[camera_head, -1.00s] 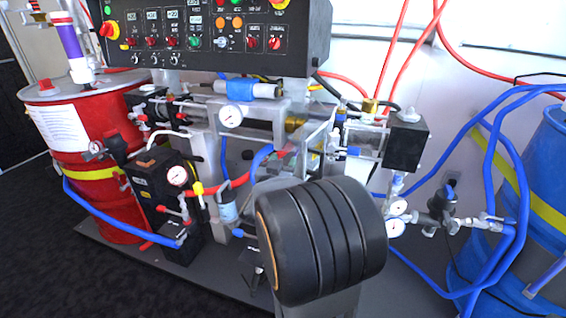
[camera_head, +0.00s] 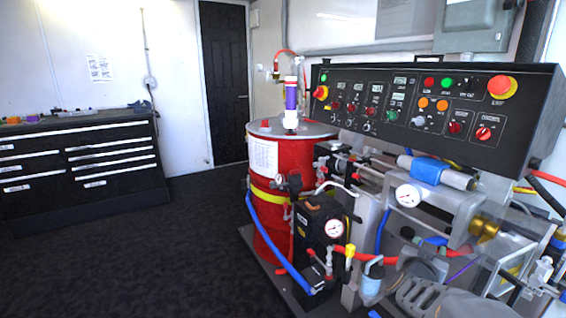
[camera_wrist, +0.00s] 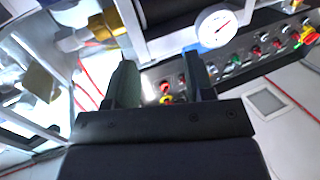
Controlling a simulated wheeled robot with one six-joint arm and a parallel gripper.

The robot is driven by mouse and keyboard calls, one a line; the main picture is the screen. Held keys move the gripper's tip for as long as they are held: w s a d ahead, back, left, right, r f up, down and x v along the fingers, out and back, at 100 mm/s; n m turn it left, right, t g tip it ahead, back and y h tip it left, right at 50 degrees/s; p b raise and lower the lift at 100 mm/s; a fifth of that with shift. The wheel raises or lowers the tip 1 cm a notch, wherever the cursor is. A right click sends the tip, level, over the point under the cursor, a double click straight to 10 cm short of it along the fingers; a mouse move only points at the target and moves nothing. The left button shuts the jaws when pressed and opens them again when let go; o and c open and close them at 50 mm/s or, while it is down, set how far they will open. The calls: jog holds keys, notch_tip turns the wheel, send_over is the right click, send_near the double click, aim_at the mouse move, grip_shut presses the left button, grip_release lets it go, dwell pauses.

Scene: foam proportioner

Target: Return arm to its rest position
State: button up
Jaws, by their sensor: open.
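My gripper (camera_wrist: 162,78) shows in the wrist view with its two dark fingers apart and nothing between them. Beyond the fingers are the proportioner's control panel (camera_wrist: 258,55) and a round white gauge (camera_wrist: 214,27), seen at a tilt. In the head view my gripper cannot be made out. There the black control panel (camera_head: 420,108) stands at the right, above the machine's pumps, hoses and gauge (camera_head: 408,195).
A red drum (camera_head: 270,215) stands left of the machine on its base plate. A black drawer cabinet (camera_head: 80,165) stands along the left wall, and a dark door (camera_head: 224,80) is at the back. The dark floor (camera_head: 150,260) between is clear.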

jog(key=w+a+r+n+y+p, duration=0.2)
jog(key=a+r+n+y+p, duration=0.2)
jog(key=a+r+y+p, duration=0.45)
jog(key=s+a+r+n+g+y+p, duration=0.4)
jog(key=s+a+p, duration=0.2)
jog(key=a, duration=0.5)
jog(key=s+a+r+n+g+p, duration=0.1)
jog(key=s+a+r+g+p, duration=0.1)
jog(key=s+p, duration=0.4)
jog(key=s+r+g, duration=0.1)
jog(key=s+g, duration=0.1)
jog(key=s, duration=0.2)
jog(key=shift+a+g, duration=0.15)
jog(key=shift+g, duration=0.25)
jog(key=shift+r+h, duration=0.1)
jog(key=shift+h, duration=0.15)
jog(key=shift+c, duration=0.5)
